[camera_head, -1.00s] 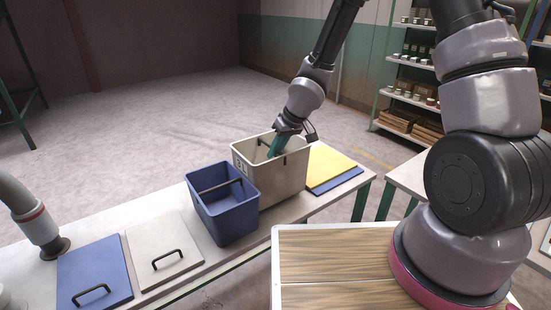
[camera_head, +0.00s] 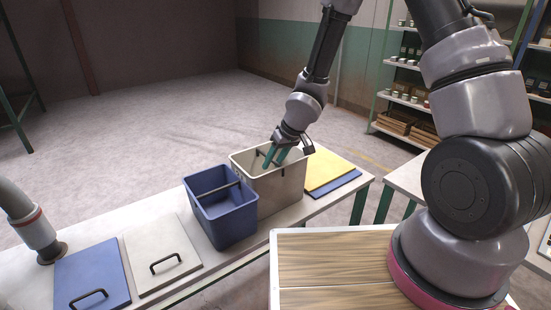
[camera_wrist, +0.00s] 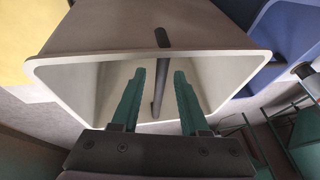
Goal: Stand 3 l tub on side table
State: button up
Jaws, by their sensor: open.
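A cream tub (camera_head: 285,191), which seems to be the 3 l tub, stands upright on the long white bench (camera_head: 232,261), with a dark handle bar across its opening. My gripper (camera_head: 272,161) is open and points down over the tub's mouth, its teal fingertips around rim height. In the wrist view, the cream tub (camera_wrist: 95,94) faces the camera, and its dark bar (camera_wrist: 161,75) lines up between the two spread fingers of my gripper (camera_wrist: 157,78). I cannot tell whether the fingers touch the bar. A white-topped table (camera_head: 408,172) at the right may be the side table.
A blue tub (camera_head: 228,222) with a bar stands close left of the cream tub. A blue lid (camera_head: 92,270) and a cream lid (camera_head: 158,250) lie further left. Yellow and blue panels (camera_head: 328,170) lie right of it. Shelves (camera_head: 405,98) stand behind.

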jog(key=v, duration=1.2)
jog(key=s+d+r+m+t+h, duration=0.2)
jog(key=d+r+m+h, duration=0.3)
jog(key=d+r, duration=0.9)
jog(key=s+d+r+m+t+y, duration=0.1)
jog(key=s+d+r+m, duration=0.1)
jog(key=s+r, duration=0.4)
jog(key=s+d+r+m+t+y, duration=0.1)
jog(key=s+d+r+m+y, duration=0.1)
jog(key=s+r, duration=0.4)
jog(key=shift+s+d+r+m, duration=0.3)
jog(key=shift+d+m, duration=0.2)
jog(key=shift+m, duration=0.3)
